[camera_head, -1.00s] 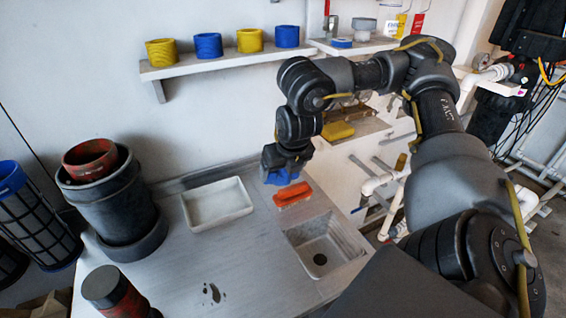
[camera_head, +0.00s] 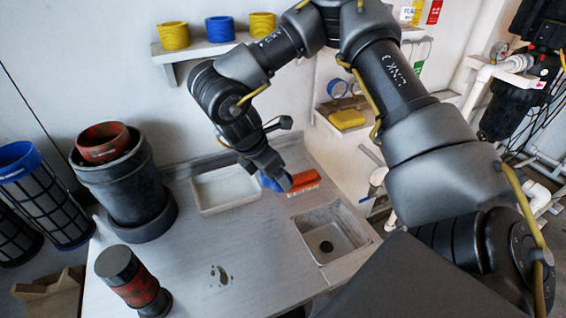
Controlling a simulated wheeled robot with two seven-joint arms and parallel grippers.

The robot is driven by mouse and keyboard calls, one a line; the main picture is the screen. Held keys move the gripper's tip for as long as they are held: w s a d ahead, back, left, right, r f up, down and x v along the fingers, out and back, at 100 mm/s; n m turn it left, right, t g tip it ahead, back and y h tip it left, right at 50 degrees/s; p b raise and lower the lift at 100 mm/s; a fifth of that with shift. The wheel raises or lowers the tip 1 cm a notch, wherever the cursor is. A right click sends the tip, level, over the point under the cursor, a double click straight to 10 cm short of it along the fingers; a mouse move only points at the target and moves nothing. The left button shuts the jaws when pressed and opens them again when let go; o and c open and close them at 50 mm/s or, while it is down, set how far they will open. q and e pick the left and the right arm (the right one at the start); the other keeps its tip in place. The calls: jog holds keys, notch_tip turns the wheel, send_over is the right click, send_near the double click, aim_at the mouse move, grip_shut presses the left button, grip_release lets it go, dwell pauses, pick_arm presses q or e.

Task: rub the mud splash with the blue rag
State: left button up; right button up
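The mud splash (camera_head: 219,275) is a small group of dark spots on the grey counter, left of the sink. The blue rag (camera_head: 268,183) is partly hidden by my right gripper (camera_head: 278,184), which is seen from behind and appears shut on it. The rag hangs near the right end of the white tray, beside a red-orange object. The mud splash lies apart from the rag, lower and to the left in the picture. My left gripper is not in view.
The white tray (camera_head: 195,191) stands at the back of the counter (camera_head: 235,245). The sink (camera_head: 347,225) and the red-orange object (camera_head: 306,180) are to its right. A dark bucket (camera_head: 125,185) and a dark-red cylinder (camera_head: 138,290) stand left. The counter around the splash is clear.

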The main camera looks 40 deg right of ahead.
jog(key=s+a+m+g+y, duration=0.2)
jog(key=a+m+g+y, duration=0.2)
jog(key=a+m, duration=0.7)
jog(key=m, duration=0.6)
jog(key=shift+s+r+m+g+y, duration=0.2)
jog(key=shift+r+m+g+y, duration=0.1)
jog(key=shift+r+m, duration=0.1)
jog(key=shift+d, duration=0.15)
